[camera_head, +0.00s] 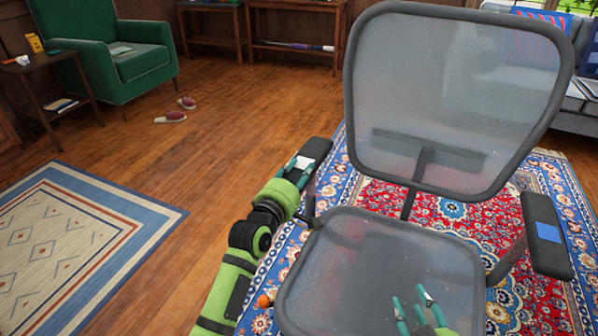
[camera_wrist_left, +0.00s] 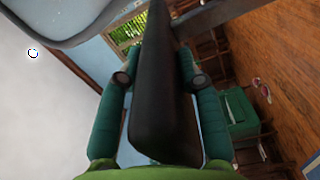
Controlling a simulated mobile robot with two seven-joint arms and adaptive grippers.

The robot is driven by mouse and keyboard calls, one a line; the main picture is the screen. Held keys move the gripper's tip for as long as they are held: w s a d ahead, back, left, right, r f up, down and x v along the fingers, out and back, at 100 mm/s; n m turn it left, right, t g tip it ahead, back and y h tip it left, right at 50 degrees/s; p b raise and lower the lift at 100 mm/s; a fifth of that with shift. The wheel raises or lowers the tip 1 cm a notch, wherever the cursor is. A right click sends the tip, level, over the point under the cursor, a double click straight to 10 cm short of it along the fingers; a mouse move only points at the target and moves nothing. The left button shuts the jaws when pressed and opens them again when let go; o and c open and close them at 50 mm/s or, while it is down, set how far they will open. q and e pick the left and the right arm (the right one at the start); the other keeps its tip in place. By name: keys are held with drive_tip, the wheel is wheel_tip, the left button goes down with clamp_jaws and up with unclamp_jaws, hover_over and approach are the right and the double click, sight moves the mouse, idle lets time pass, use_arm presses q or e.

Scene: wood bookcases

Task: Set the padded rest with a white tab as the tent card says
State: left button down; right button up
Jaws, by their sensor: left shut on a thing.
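A mesh office chair (camera_head: 390,270) stands in front of me with two dark padded armrests. The left-hand rest (camera_head: 319,149) has a white patch beside my fingers, partly covered by them. The right-hand rest (camera_head: 546,255) carries a blue tab (camera_head: 548,232). My left gripper (camera_head: 298,166) is shut on the left-hand rest; in the left wrist view the dark pad (camera_wrist_left: 165,115) lies between its teal fingers. My right gripper (camera_head: 414,303) is open and empty above the seat. A small yellow upright item (camera_head: 35,43), perhaps the tent card, stands at the far left; its writing is unreadable.
A small side table (camera_head: 60,70) and a green armchair (camera_head: 110,50) stand at the back left. Slippers (camera_head: 170,117) lie on the floor. A patterned rug (camera_head: 340,195) lies under the chair. A grey sofa (camera_head: 575,115) is at the right.

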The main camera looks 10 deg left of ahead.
use_arm(q)
drive_tip(key=shift+r, duration=0.45)
drive_tip(key=c, duration=0.8)
unclamp_jaws()
drive_tip(key=shift+a, duration=0.1)
drive_tip(key=shift+f, duration=0.1)
drive_tip(key=shift+s+f, duration=0.1)
drive_tip(key=shift+s, duration=0.45)
drive_tip(key=v, duration=1.1)
drive_tip(key=shift+a, duration=0.1)
